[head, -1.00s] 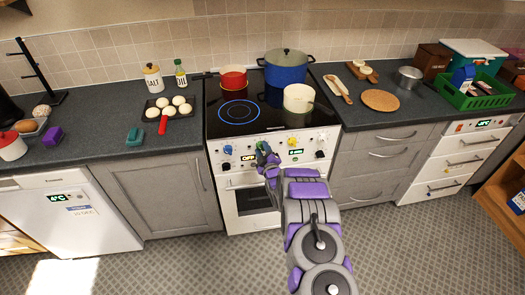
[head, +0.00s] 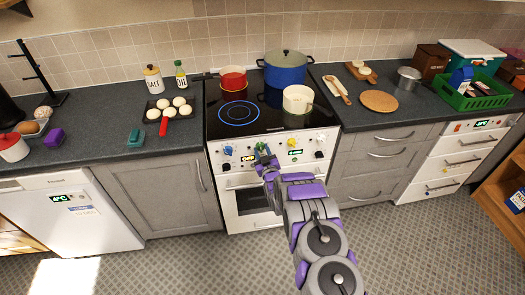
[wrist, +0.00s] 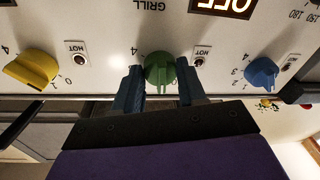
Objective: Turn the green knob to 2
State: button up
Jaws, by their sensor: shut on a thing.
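My gripper (wrist: 159,86) is shut on this knob, one finger on each side. The knob's ridge points toward the bottom of the wrist view. In the head view my gripper (head: 262,152) covers most of the knob.
A yellow knob (wrist: 32,69) and a blue knob (wrist: 261,73) flank the green one. A lit OFF display (wrist: 222,7) is close by. A red pot (head: 233,79), a blue pot (head: 286,70) and a cream pot (head: 298,98) stand on the cooktop.

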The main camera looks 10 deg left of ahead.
jog(key=m+p, duration=0.1)
jog(key=m, duration=0.3)
jog(key=shift+a+r+m+p, duration=0.15)
jog(key=shift+m+p, duration=0.25)
jog(key=shift+m+t+h+p, duration=0.4)
jog(key=shift+m+p, duration=0.65)
jog(key=shift+m, duration=1.15)
jog(key=shift+w+m, duration=0.1)
jog(key=shift+m, duration=0.2)
jog(key=o, duration=1.1)
jog(key=shift+c, duration=0.2)
jog(key=shift+f, duration=0.2)
jog(key=p+v, duration=0.2)
jog(key=v, duration=1.5)
jog(key=shift+s+p, duration=0.3)
jog(key=shift+p, duration=0.1)
